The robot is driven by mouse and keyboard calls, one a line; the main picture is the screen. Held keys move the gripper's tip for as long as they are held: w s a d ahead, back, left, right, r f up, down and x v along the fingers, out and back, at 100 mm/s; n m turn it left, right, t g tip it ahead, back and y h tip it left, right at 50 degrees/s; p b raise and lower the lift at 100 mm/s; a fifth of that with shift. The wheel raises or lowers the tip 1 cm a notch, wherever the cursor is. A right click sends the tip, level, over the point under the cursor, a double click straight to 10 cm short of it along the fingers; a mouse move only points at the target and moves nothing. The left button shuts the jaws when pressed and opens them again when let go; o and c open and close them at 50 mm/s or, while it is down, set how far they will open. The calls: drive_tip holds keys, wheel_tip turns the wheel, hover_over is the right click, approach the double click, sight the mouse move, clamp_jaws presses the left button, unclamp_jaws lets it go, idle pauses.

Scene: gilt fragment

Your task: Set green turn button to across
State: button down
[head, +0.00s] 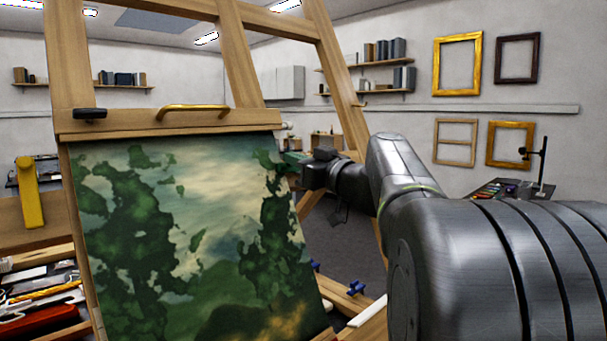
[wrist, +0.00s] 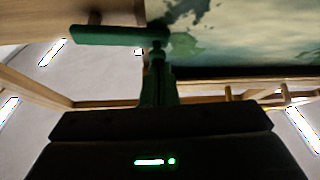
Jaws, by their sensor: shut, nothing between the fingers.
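The green turn button (wrist: 115,35) is a flat dark-green bar in the wrist view, lying lengthwise left to right, with a wooden piece behind its left part. My gripper (wrist: 158,50) is shut and empty, its fingertips at the bar's right end; I cannot tell whether they touch it. In the head view my gripper (head: 308,174) is beside the right edge of the landscape painting (head: 185,235), partly hidden by my wrist. The painting's edge also shows in the wrist view (wrist: 240,45).
The wooden easel (head: 240,60) frames the painting. A black turn button (head: 90,114) and a gilt piece (head: 205,108) are on its crossbar. A yellow turn button (head: 29,192) stands upright at left. Blue knobs (head: 356,288) are at lower right. Tools lie at lower left.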

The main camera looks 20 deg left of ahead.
drive_tip(key=shift+f+n+g+b, duration=0.3)
drive_tip(key=shift+f+n+b, duration=0.2)
drive_tip(key=shift+b, duration=0.45)
drive_tip(key=shift+d+r+n+b, duration=0.15)
drive_tip(key=shift+n+b, duration=0.15)
drive_tip(key=shift+b, duration=0.25)
drive_tip(key=shift+s+r, duration=0.1)
drive_tip(key=s+d+r+b, duration=0.2)
drive_tip(key=s+d, duration=0.1)
drive_tip(key=d, duration=0.5)
drive_tip(key=shift+s+d+b, duration=0.15)
drive_tip(key=shift+d+b, duration=0.1)
drive_tip(key=shift+b, duration=0.1)
drive_tip(key=shift+r, duration=0.1)
